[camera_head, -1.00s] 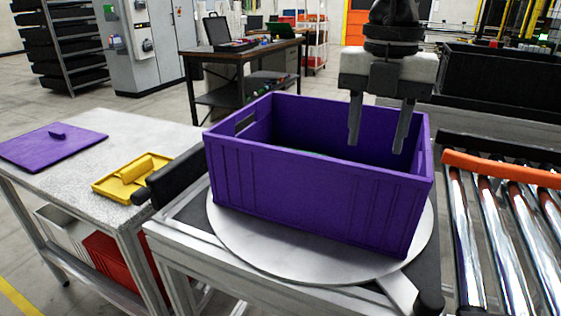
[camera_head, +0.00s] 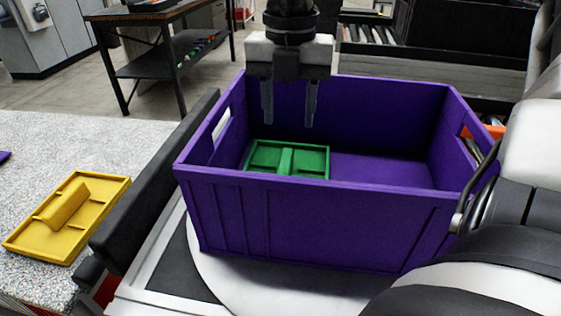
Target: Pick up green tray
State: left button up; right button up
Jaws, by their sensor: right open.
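The green tray (camera_head: 287,152) lies inside the purple crate (camera_head: 320,225), on its floor toward the left side. It is shallow with a raised bar across its middle. Its near edge is hidden by the crate's front wall. My right gripper (camera_head: 289,122) points down over the crate, above and behind the tray in the picture. Its two fingers are apart with nothing between them, and they show against the crate's far inner wall. My left gripper is not in view.
The crate stands on a round white turntable (camera_head: 235,275). A yellow tray (camera_head: 88,225) lies on the speckled table (camera_head: 75,140) to the left, beyond a black bar (camera_head: 155,180). My own arm fills the right edge. The crate's right half is empty.

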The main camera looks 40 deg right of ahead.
send_over(284, 165)
jog(key=f, duration=0.4)
jog(key=shift+s+d+f, duration=0.15)
jog(key=shift+d+f, duration=0.1)
jog(key=shift+f, duration=0.05)
jog(key=shift+a+f+p, duration=0.15)
jog(key=shift+f+p, duration=0.05)
jog(key=shift+f, duration=1.1)
jog(key=shift+a+f+p, duration=0.1)
jog(key=shift+f+p, duration=0.1)
jog(key=shift+f, duration=1.1)
grip_shut()
